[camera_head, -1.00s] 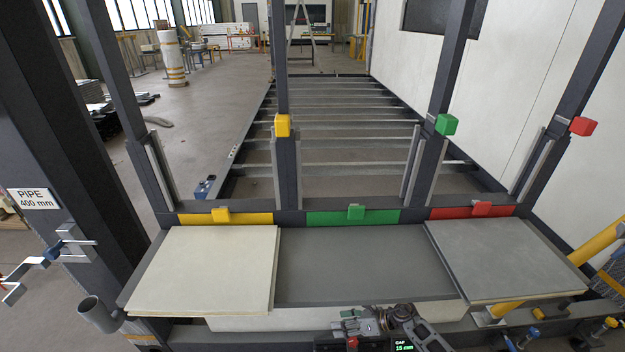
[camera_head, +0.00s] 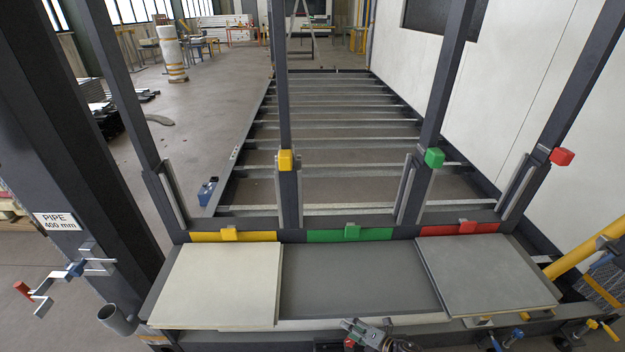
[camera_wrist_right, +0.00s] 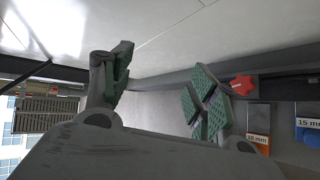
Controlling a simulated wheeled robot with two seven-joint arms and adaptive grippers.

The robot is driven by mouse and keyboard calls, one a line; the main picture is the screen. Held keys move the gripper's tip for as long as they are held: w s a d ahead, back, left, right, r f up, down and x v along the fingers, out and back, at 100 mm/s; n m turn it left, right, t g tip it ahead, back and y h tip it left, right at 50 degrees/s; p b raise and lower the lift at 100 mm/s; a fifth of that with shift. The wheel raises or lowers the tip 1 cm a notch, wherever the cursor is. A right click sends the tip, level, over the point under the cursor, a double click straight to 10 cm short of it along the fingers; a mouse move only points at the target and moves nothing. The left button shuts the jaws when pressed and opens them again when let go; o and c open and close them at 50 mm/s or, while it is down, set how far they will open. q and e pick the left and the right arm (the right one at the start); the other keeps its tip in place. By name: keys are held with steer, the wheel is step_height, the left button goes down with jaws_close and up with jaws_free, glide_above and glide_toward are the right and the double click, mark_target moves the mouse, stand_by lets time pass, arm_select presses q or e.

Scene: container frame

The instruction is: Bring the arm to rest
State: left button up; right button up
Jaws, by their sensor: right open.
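My right gripper (camera_head: 368,334) shows at the bottom edge of the head view, in front of the workbench, partly cut off by the frame. In the right wrist view its two green-padded fingers (camera_wrist_right: 160,88) stand well apart with nothing between them. My left gripper is in neither view.
The bench carries a cream panel (camera_head: 212,283), a dark middle panel (camera_head: 358,280) and a grey panel (camera_head: 486,275). Behind them are yellow (camera_head: 255,237), green (camera_head: 325,235) and red (camera_head: 445,229) strips and upright posts. A pipe holder (camera_head: 118,319) juts out at left.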

steer(key=s+d+f+m+g+h+p, duration=0.1)
steer(key=s+d+m+h+p, duration=0.4)
steer(key=s+m, duration=0.3)
steer(key=s+d+f+m+h+p, duration=0.2)
steer(key=s+d+m+p, duration=0.3)
steer(key=s+m+p, duration=0.3)
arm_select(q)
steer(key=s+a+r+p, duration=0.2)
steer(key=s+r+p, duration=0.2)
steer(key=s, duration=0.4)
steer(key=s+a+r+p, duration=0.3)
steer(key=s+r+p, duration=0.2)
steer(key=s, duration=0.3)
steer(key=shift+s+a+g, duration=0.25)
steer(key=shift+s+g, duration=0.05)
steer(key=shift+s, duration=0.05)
arm_select(e)
steer(key=s+d+r+m+g+h, duration=0.1)
steer(key=s+m+g, duration=0.5)
steer(key=s, duration=2.1)
steer(key=d+m+h, duration=0.1)
steer(key=m, duration=0.4)
steer(key=shift+s+g, duration=0.25)
steer(key=shift+g, duration=0.15)
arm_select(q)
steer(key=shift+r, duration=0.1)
arm_select(e)
steer(key=shift+s+r, duration=0.1)
